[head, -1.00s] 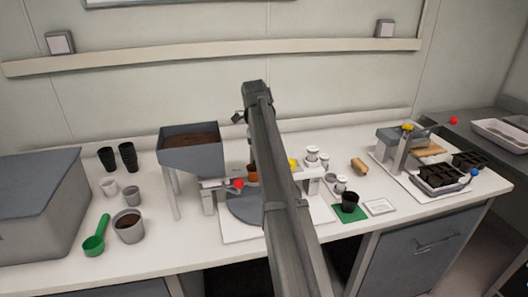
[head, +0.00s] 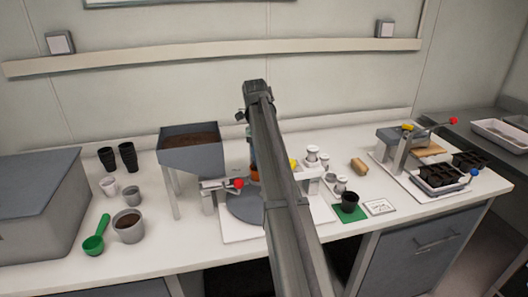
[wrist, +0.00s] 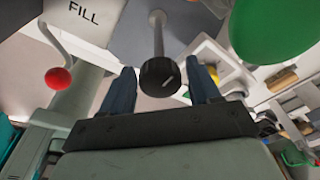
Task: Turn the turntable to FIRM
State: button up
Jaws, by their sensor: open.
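The turntable (head: 244,205) is a grey disc on a white base in the middle of the bench. My arm hides its right part in the head view. An orange pot (head: 254,174) shows at its back edge, partly hidden. In the wrist view, my gripper (wrist: 163,80) is open, its dark blue fingers apart. A black round knob (wrist: 160,77) with a white mark, on a grey rod, appears between the fingertips; I cannot tell whether they touch it. A white label reading FILL (wrist: 85,12) is at the top left. No FIRM label is readable.
A red ball-ended lever (wrist: 58,78) is left of the fingers; its red ball also shows in the head view (head: 239,183). A large green shape (wrist: 272,25) fills the upper right close to the wrist camera. The soil hopper (head: 190,152) stands left of the turntable.

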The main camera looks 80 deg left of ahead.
jog(key=shift+r, duration=3.4)
